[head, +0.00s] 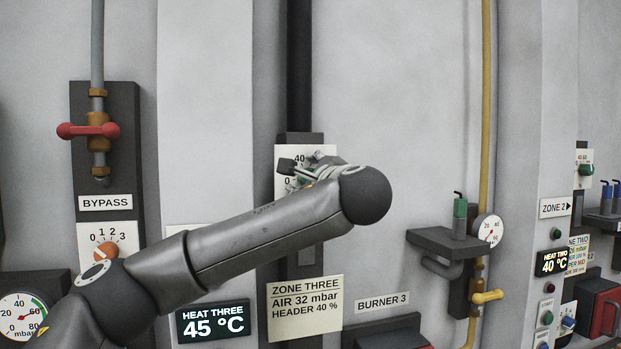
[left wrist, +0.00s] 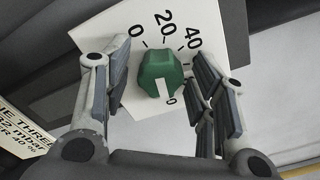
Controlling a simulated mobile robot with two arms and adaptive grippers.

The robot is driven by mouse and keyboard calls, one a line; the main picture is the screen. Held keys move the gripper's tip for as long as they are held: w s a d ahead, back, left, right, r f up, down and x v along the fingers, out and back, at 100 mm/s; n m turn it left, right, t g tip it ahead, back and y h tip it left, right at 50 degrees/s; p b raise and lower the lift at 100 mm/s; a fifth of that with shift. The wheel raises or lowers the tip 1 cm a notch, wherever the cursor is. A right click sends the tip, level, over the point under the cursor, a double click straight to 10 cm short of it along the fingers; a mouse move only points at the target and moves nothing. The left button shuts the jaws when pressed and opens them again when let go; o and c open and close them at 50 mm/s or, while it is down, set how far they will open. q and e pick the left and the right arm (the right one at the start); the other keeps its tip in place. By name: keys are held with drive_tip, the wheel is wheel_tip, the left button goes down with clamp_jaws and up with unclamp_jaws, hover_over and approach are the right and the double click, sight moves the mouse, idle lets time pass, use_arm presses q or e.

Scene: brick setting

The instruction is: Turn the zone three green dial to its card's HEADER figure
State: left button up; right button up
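The green dial (left wrist: 160,74) sits on a white scale plate (left wrist: 133,55) marked 0, 20 and 40. Higher figures are partly hidden by a finger. Its white mark points toward the bottom of the left wrist view, away from the 40. My left gripper (left wrist: 158,80) is open, with one finger on each side of the dial and gaps between. In the head view my left gripper (head: 305,172) is in front of the plate and mostly hides the dial. The zone three card (head: 305,308) reads AIR 32 mbar, HEADER 40 %. My right gripper is not in view.
A HEAT THREE display (head: 213,320) shows 45 °C. To the left are the BYPASS red valve handle (head: 88,130) and an orange dial (head: 103,250). To the right, a dark shelf (head: 450,243) and a yellow pipe (head: 485,120) stick out from the wall.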

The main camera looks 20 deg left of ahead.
use_arm(q)
drive_tip(key=c, duration=0.8)
drive_tip(key=shift+w+d+f+n+b, duration=0.15)
drive_tip(key=shift+n+b, duration=2.9)
drive_tip(key=shift+n, duration=2.9)
drive_tip(key=shift+s+a+f+n+b, duration=0.1)
drive_tip(key=shift+n+b, duration=2.95)
drive_tip(key=shift+n, duration=2.9)
